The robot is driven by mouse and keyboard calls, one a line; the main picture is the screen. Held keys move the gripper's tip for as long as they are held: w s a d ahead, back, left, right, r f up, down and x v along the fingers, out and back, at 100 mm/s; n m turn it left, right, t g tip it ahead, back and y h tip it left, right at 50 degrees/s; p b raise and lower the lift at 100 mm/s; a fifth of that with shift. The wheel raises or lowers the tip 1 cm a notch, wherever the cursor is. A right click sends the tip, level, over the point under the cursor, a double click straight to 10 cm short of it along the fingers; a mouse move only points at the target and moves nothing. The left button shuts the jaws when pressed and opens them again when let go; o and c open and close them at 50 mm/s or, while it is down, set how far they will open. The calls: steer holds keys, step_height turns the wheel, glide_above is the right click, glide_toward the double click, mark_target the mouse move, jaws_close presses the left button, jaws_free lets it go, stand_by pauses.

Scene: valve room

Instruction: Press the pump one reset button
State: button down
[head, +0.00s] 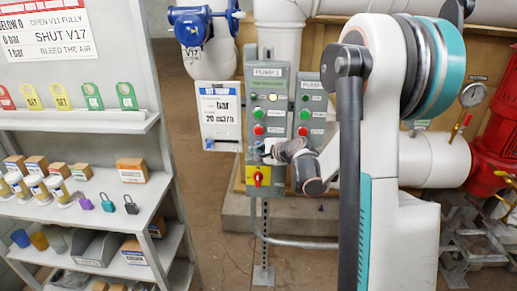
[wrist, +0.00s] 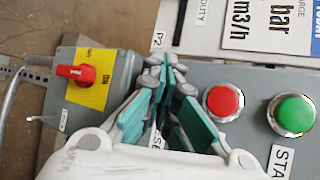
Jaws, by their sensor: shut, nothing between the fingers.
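The grey pump one panel (head: 270,88) stands left of my arm in the head view, with a green button (head: 258,113) and a red button (head: 258,130) in a column. My gripper (head: 269,151) is at the panel just below the red button. In the wrist view my gripper (wrist: 168,72) has its teal-padded fingers shut and empty. They cover the panel between the red button (wrist: 222,102) and the red switch (wrist: 78,72). Part of a label (wrist: 155,140) reading "SE" shows between the fingers. The reset button is hidden, and I cannot tell whether a fingertip touches it.
A second, similar panel (head: 311,105) stands close on the right, partly behind my arm. A white sign (head: 219,115) hangs on the left. A shelf (head: 85,121) with tags, locks and boxes stands at left. Pipes and a red pump (head: 495,140) are at right.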

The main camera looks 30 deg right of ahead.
stand_by(0.6)
steer(key=shift+s+a, duration=0.45)
steer(key=shift+s, duration=0.2)
steer(key=s+a, duration=0.2)
steer(key=s, duration=0.2)
steer(key=shift+s+a+b, duration=0.1)
steer(key=shift+a+b, duration=0.25)
steer(key=shift+a, duration=0.05)
stand_by(0.6)
